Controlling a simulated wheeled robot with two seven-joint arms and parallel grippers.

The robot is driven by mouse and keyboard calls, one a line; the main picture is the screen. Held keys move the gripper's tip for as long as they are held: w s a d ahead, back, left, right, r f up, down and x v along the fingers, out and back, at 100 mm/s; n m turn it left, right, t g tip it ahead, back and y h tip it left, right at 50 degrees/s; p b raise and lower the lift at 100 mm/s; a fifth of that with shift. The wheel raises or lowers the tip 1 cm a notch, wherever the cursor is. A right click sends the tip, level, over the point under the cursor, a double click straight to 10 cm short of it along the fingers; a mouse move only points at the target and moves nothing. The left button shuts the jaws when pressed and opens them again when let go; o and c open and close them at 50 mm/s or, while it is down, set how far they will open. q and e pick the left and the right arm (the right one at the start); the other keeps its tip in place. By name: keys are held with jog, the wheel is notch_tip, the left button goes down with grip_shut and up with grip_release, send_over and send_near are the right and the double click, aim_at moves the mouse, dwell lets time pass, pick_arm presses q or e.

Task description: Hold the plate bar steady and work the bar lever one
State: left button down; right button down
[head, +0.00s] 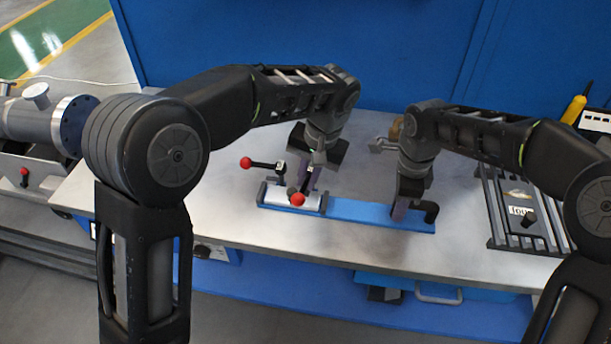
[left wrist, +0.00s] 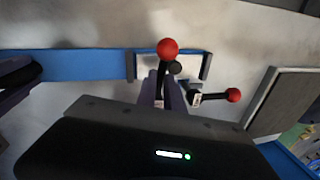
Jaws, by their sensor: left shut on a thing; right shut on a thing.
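A blue plate (head: 365,213) lies on the metal bench and carries a pale block at its left end. A black bar (head: 431,211) rises at the plate's right end. My right gripper (head: 400,212) is shut at this bar; its exact grip is partly hidden. Two black levers with red knobs stand at the left end. One lever's knob (head: 297,199) points toward the front; my left gripper (head: 305,182) is shut on this lever, also seen in the left wrist view (left wrist: 168,48). The other lever (head: 265,164) points left and is free. Lever labels are too small to read.
A dark slotted fixture (head: 507,212) stands on the bench at right. A grey flanged cylinder (head: 45,120) stands at the far left. A blue wall (head: 400,50) closes off the back. The bench in front of the plate is clear.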

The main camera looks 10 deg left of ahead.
pick_arm(q)
jog(key=shift+w+d, duration=0.1)
pick_arm(e)
jog(key=shift+a, duration=0.1)
pick_arm(q)
jog(key=c, duration=1.5)
grip_release()
jog(key=shift+o, duration=0.2)
jog(key=shift+r, duration=0.1)
notch_tip(320, 180, up, 7)
jog(key=d, duration=0.1)
jog(key=shift+d, duration=0.2)
jog(key=shift+r, duration=0.1)
pick_arm(e)
jog(key=c, duration=1.1)
grip_release()
jog(key=shift+c, duration=0.2)
jog(key=shift+r, duration=0.1)
